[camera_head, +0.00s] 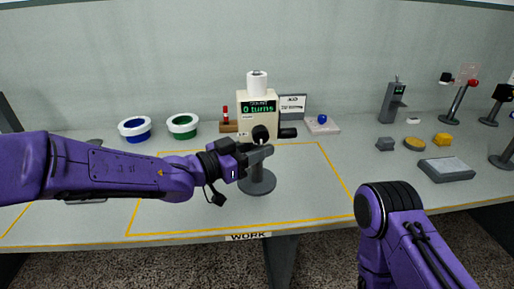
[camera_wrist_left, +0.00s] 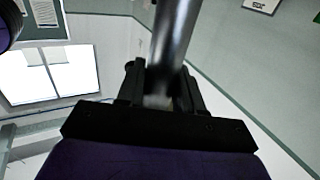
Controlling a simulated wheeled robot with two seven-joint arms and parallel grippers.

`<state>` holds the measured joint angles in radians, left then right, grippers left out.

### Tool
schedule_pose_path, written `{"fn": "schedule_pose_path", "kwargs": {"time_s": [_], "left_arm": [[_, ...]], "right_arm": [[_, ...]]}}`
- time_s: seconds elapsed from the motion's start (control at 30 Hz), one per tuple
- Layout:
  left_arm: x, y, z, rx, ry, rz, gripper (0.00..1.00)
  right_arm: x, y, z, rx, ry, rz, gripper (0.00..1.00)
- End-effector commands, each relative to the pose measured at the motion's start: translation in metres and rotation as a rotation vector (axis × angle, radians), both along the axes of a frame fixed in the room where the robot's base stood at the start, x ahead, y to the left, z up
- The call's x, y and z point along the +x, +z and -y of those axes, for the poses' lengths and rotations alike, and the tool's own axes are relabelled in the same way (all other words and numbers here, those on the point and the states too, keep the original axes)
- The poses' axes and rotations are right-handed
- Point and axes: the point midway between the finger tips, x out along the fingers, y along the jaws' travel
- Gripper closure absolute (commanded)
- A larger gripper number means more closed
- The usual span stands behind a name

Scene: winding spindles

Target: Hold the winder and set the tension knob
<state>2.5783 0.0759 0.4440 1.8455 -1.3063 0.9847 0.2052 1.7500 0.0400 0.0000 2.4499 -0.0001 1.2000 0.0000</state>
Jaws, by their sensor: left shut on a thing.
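My left gripper (camera_head: 256,156) reaches in from the left and is shut on the winder's upright post. In the left wrist view the grey post (camera_wrist_left: 174,45) runs between the black fingers (camera_wrist_left: 160,95). The fingers and arm hide part of the post. My right arm shows at the lower right, but its gripper is out of view.
A grey pad (camera_head: 446,169) lies at the right. The outlined area beside the winder is clear.

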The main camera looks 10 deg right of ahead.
Motion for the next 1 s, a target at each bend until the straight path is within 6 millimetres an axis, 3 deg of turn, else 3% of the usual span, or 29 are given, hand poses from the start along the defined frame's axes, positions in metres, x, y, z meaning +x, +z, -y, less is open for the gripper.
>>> {"fn": "schedule_pose_path", "kwargs": {"time_s": [1.0], "left_arm": [[0.069, -0.058, 0.007, -0.002, 0.000, 0.002, 1.00]], "right_arm": [[0.000, -0.013, 0.000, 0.000, 0.000, 0.000, 0.57]]}}
